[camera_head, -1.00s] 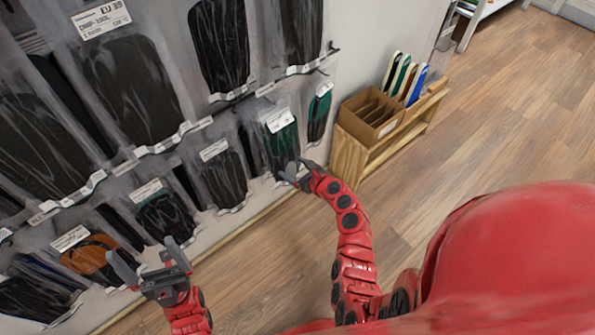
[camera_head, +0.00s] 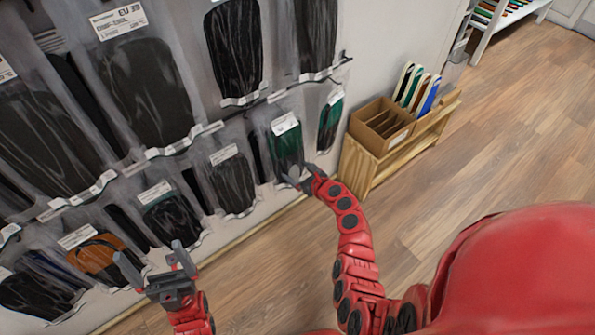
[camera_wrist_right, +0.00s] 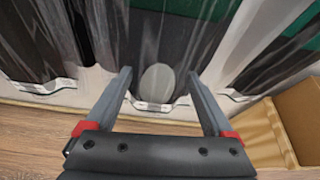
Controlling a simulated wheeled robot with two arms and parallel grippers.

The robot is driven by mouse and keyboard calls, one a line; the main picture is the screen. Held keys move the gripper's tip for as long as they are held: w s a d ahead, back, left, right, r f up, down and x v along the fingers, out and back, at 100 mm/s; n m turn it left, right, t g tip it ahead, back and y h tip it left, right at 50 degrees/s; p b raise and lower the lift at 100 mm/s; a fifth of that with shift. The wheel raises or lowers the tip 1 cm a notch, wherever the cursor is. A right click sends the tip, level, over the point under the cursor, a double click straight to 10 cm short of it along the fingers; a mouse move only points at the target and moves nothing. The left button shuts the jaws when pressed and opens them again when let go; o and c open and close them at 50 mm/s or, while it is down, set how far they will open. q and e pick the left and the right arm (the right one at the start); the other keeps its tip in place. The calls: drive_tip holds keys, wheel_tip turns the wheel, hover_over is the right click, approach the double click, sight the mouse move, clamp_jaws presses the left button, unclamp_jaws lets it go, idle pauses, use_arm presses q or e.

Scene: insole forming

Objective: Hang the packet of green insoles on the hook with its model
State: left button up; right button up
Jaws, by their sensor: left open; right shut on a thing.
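A clear packet of dark green insoles (camera_head: 286,150) with a white label is in front of the lower row of the wall display. My right gripper (camera_head: 299,180) is at the packet's bottom end, shut on it. In the right wrist view the lower part of this packet (camera_wrist_right: 158,80) lies between the two fingers (camera_wrist_right: 165,90). Whether its top is on a hook cannot be told. Another green packet (camera_head: 330,118) hangs just right of it. My left gripper (camera_head: 157,262) is open and empty, before the lower left packets.
Packets with black insoles (camera_head: 232,185) and orange insoles (camera_head: 95,262) hang close together on the wall. A wooden shelf (camera_head: 372,168) with a cardboard box (camera_head: 381,125) and upright coloured insoles stands to the right. The wooden floor (camera_head: 480,130) is clear.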

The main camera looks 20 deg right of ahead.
drive_tip(key=shift+f, duration=0.15)
idle(0.5)
drive_tip(key=o, duration=1.2)
drive_tip(key=shift+c, duration=0.2)
drive_tip(key=shift+s+d+r+p, duration=0.2)
drive_tip(key=shift+s+r+p, duration=0.1)
drive_tip(key=shift+s, duration=0.1)
drive_tip(key=p+v, duration=0.2)
drive_tip(key=v, duration=1.4)
drive_tip(key=shift+s, duration=0.2)
